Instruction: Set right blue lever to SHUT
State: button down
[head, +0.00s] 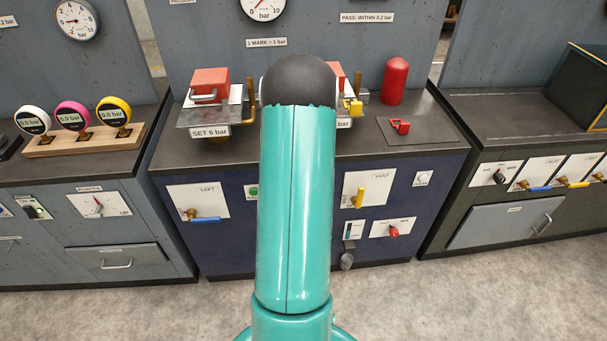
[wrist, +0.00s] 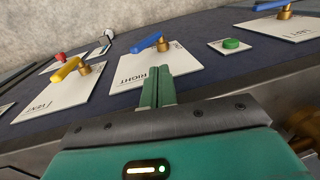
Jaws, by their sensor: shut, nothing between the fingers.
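The right blue lever (wrist: 148,42) shows in the wrist view on a brass stem, on a white plate marked RIGHT (wrist: 182,69). The handle slants across the plate, with its free end toward the lower left of the picture. My gripper (wrist: 159,72) is shut and empty, its two green fingers side by side. The fingertips are over the RIGHT plate, just below the lever in the picture. I see no contact with the handle, but cannot tell the exact gap. In the head view my arm hides the right lever and the gripper.
The yellow VENT lever (wrist: 66,70) is left of the RIGHT plate in the wrist view. A green button (wrist: 231,44) is right of it. The left blue lever (head: 205,220) and a red knob (head: 394,231) share the cabinet front. Open floor (head: 420,300) lies before it.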

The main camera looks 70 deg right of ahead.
jog(key=w+a+r+n+h, duration=0.1)
jog(key=w+a+r+n, duration=0.1)
jog(key=w+a+r, duration=0.75)
jog(key=w+a+r+n, duration=0.3)
jog(key=w+a+r, duration=0.4)
jog(key=a, duration=0.5)
jog(key=s+a+r+n+t, duration=0.1)
jog(key=a+r+n, duration=0.25)
jog(key=a, duration=0.95)
jog(key=s+a+r+n+t, duration=0.15)
jog(key=a+r, duration=0.35)
jog(key=a, duration=0.8)
jog(key=w+d+f+m+g+h, duration=0.1)
jog(key=w+d+f+m+g, duration=0.2)
jog(key=d+f, duration=0.55)
jog(key=w+d+f+m+g+h, duration=0.25)
jog(key=d+f, duration=0.25)
jog(key=d, duration=0.7)
jog(key=s+d+f+m+g, duration=0.2)
jog(key=s+d+f+g, duration=0.1)
jog(key=d+f, duration=0.5)
jog(key=s+d+f+m+g, duration=0.2)
jog(key=s+d+f+g, duration=0.2)
jog(key=d+f, duration=0.4)
jog(key=s+d+h, duration=0.1)
jog(key=d, duration=0.3)
jog(key=shift+d+f+g, duration=0.3)
jog(key=shift+f, duration=0.05)
